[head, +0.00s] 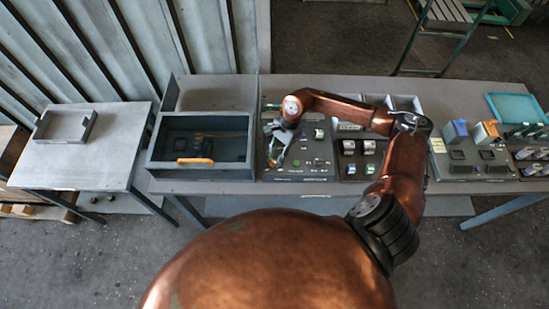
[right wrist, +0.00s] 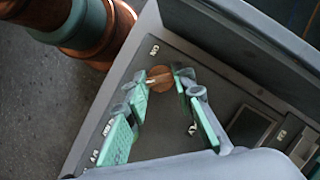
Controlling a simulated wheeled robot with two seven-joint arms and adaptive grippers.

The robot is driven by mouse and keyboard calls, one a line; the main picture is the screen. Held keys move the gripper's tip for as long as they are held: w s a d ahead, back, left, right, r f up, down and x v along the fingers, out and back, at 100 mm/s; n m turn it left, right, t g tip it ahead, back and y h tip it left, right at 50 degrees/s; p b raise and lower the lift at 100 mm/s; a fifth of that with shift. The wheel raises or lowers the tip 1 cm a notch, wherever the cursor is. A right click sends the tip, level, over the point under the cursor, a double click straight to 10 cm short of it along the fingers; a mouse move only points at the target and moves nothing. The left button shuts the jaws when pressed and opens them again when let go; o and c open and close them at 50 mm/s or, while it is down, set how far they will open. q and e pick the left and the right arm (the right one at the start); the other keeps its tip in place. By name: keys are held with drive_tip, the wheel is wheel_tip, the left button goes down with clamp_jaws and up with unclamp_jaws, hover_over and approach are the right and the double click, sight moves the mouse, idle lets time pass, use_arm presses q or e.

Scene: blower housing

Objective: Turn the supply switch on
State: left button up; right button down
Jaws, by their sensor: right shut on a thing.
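The supply switch appears to be the small lever on a round copper-brown base (right wrist: 161,80) on the dark sloped panel in the right wrist view. My right gripper (right wrist: 158,84) has its green-padded fingers on either side of this lever, with the fingertips closed in on it. In the head view the right gripper (head: 277,148) is over the left part of the control panel (head: 310,172), and it hides the switch there. The lever's exact position is hard to tell. My left gripper is in neither view.
Farther right are more switches and a teal tray (head: 520,107). A side table (head: 85,160) holds a small grey tray (head: 65,138).

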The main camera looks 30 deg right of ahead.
drive_tip(key=shift+f+m+b, duration=0.1)
drive_tip(key=shift+m+b, duration=0.2)
drive_tip(key=shift+m, duration=0.2)
drive_tip(key=m, duration=0.1)
drive_tip(key=m+t+b, duration=0.1)
drive_tip(key=m, duration=0.1)
drive_tip(key=shift+s+t+b, duration=0.2)
drive_tip(key=shift+t+b, duration=0.1)
drive_tip(key=m+t+b, duration=0.1)
drive_tip(key=m, duration=0.1)
drive_tip(key=m+t+b, duration=0.1)
drive_tip(key=m, duration=0.2)
drive_tip(key=shift+s+a, duration=0.1)
drive_tip(key=m+b, duration=0.1)
drive_tip(key=m, duration=0.1)
drive_tip(key=m+t+h+b, duration=0.1)
drive_tip(key=m+b, duration=0.1)
drive_tip(key=m, duration=0.1)
drive_tip(key=shift+a+f+h+b, duration=0.1)
drive_tip(key=shift+h+b, duration=0.2)
drive_tip(key=shift+s+m+t+h+b, duration=0.15)
drive_tip(key=shift+m+h+b, duration=0.25)
drive_tip(key=shift+m+b, duration=0.55)
drive_tip(key=shift+w+m+t+h+b, duration=0.15)
drive_tip(key=shift+m+h+b, duration=0.25)
drive_tip(key=shift+m+b, duration=0.5)
drive_tip(key=shift+s, duration=0.1)
drive_tip(key=shift+r, duration=0.2)
